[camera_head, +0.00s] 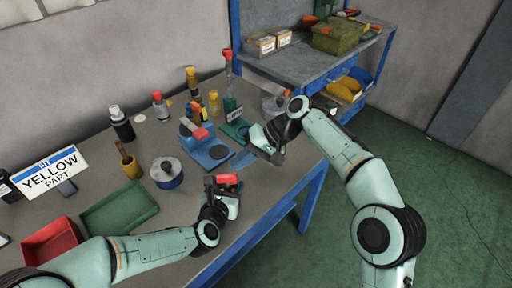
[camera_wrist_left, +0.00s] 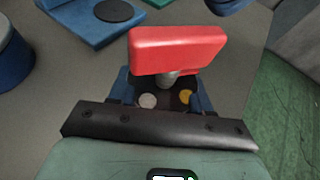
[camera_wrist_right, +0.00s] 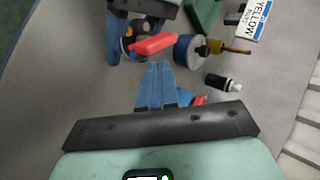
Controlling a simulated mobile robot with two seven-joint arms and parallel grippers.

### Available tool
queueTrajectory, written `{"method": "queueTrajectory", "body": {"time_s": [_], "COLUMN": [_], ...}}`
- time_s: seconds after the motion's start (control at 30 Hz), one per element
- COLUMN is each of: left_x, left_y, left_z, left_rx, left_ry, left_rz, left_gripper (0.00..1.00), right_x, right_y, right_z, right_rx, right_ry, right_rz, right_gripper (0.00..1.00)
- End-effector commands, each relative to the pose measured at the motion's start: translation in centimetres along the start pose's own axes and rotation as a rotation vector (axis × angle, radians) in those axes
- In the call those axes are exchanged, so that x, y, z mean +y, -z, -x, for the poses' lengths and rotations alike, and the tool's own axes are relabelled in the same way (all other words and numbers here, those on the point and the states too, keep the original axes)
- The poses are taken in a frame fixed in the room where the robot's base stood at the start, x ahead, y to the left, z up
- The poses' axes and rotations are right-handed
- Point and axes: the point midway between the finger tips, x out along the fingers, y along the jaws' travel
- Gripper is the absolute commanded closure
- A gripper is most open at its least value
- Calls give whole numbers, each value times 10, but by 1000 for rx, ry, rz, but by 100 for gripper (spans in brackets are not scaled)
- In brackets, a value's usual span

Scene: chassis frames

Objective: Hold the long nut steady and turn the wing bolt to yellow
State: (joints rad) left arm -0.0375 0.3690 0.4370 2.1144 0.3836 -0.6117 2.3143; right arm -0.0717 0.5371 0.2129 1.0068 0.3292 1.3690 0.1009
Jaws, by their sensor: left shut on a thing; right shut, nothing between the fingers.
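The red wing bolt (camera_head: 227,179) stands above the table's front edge. My left gripper (camera_wrist_left: 163,98) is shut below its wing on the dark part that carries it, likely the long nut. In the left wrist view the wing (camera_wrist_left: 178,48) lies across the picture on a grey shank. The dark top below shows a white dot (camera_wrist_left: 148,101) and a yellow dot (camera_wrist_left: 186,97); I cannot tell which the wing lines up with. My right gripper (camera_wrist_right: 155,66) is shut and empty, apart from the wing, which also shows in the right wrist view (camera_wrist_right: 153,44).
A blue fixture with a dark disc (camera_head: 218,152) stands behind the left gripper. A blue round container (camera_head: 168,181), a green tray (camera_head: 120,208), a red tray (camera_head: 40,246) and a YELLOW sign (camera_head: 50,171) are to the left. Bottles and tools stand at the back.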

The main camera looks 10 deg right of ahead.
Motion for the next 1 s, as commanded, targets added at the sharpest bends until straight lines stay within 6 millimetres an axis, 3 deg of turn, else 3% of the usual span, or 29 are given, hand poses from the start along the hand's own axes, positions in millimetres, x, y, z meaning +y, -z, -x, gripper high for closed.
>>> {"method": "queueTrajectory", "body": {"time_s": [0.2,0.4,0.5,0.67,1.0], "left_x": [0,-1,-1,-1,-1], "left_y": [0,0,0,0,0], "left_z": [0,0,0,0,0], "left_rx": [0,0,0,0,0], "left_ry": [0,1,2,3,3], "left_rz": [-1,-2,-2,-2,-2], "left_gripper": [94,94,94,94,94], "right_x": [0,0,1,8,32], "right_y": [2,1,1,1,-5], "right_z": [49,73,78,77,66], "right_rx": [7,5,3,0,76], "right_ry": [1,1,3,32,185], "right_rz": [1,0,5,105,726], "right_gripper": [100,100,76,76,76]}}
